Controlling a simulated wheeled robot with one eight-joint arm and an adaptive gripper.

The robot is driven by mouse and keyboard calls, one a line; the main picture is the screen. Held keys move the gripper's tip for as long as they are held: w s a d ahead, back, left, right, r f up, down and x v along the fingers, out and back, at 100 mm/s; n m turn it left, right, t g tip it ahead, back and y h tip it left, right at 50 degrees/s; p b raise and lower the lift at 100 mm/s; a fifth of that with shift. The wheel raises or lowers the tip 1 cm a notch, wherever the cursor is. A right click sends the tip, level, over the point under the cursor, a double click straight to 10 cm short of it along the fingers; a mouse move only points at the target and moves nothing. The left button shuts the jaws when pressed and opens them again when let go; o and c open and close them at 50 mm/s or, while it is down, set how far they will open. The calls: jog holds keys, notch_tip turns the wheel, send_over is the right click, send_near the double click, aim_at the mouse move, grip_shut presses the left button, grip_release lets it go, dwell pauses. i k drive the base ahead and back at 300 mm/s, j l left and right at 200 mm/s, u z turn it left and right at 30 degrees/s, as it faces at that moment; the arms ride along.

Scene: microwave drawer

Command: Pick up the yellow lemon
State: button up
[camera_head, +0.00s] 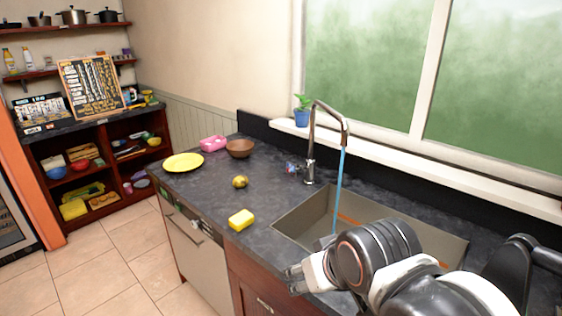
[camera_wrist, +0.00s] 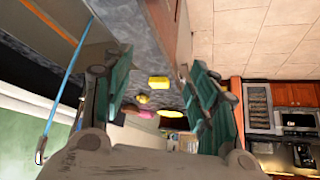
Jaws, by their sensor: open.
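The lemon (camera_head: 240,182) is a small, dull yellow round thing with dark patches. It lies on the dark counter (camera_head: 262,215), between the yellow plate and the sink. In the wrist view the lemon (camera_wrist: 143,99) shows small between my fingers, well beyond their tips. My gripper (camera_head: 298,278) is at the counter's front edge beside the sink, apart from the lemon and nearer to me. In the wrist view my gripper's two green-padded fingers (camera_wrist: 157,85) stand wide apart with nothing between them.
A yellow sponge-like block (camera_head: 241,219) lies on the counter between my gripper and the lemon. A yellow plate (camera_head: 183,162), a pink container (camera_head: 213,143) and a brown bowl (camera_head: 240,148) stand farther back. The sink (camera_head: 300,222) with a running faucet (camera_head: 312,150) is at right.

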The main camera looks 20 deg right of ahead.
aim_at(240, 181)
jog(key=i+j, duration=0.55)
jog(key=i, duration=0.15)
jog(key=i+j, duration=0.6)
jog(key=i+j+u, duration=0.1)
jog(key=i+j, duration=0.35)
jog(key=i, duration=0.15)
jog(key=k+l+z, duration=0.2)
jog(key=i+l, duration=0.05)
